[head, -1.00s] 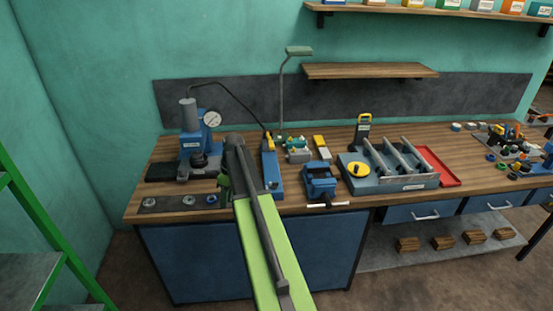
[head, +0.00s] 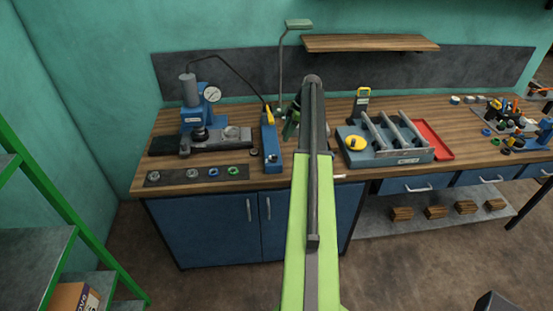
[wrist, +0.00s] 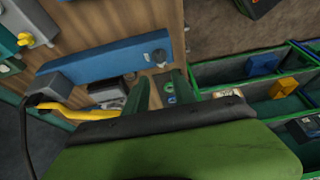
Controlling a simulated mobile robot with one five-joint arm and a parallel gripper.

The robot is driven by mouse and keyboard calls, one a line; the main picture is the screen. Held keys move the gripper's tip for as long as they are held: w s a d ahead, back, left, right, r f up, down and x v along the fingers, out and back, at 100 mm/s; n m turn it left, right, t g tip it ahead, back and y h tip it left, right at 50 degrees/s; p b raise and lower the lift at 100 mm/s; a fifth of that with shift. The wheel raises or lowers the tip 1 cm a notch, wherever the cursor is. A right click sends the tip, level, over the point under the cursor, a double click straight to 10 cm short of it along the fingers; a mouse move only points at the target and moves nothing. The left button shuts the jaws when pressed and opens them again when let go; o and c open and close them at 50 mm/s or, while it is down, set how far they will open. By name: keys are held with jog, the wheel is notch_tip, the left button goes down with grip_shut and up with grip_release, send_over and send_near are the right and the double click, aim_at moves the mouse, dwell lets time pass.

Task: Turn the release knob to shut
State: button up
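A long blue hand pump (head: 271,142) lies on the bench, its yellow-tipped lever end towards the back and a black hose running to the press. In the wrist view the pump (wrist: 105,62) lies across the upper left. In the head view this knob (head: 273,158) is tiny at the pump's front end. My gripper (head: 290,126) hangs just right of the pump, partly hidden by my arm. In the wrist view its green fingers (wrist: 160,90) are apart and empty, not touching the knob.
A blue press with gauge (head: 197,110) stands left of the pump. A grey-blue fixture (head: 385,145) with a yellow knob and a red tray (head: 434,140) lie right. Small rings rest on a dark strip (head: 196,175) at the front left. A green rack (head: 60,225) stands left.

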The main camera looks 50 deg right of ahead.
aim_at(274, 156)
jog(key=b+x, duration=0.9)
jog(key=x, duration=0.3)
jog(key=shift+f+b, duration=0.1)
jog(key=shift+b, duration=0.2)
grip_shut()
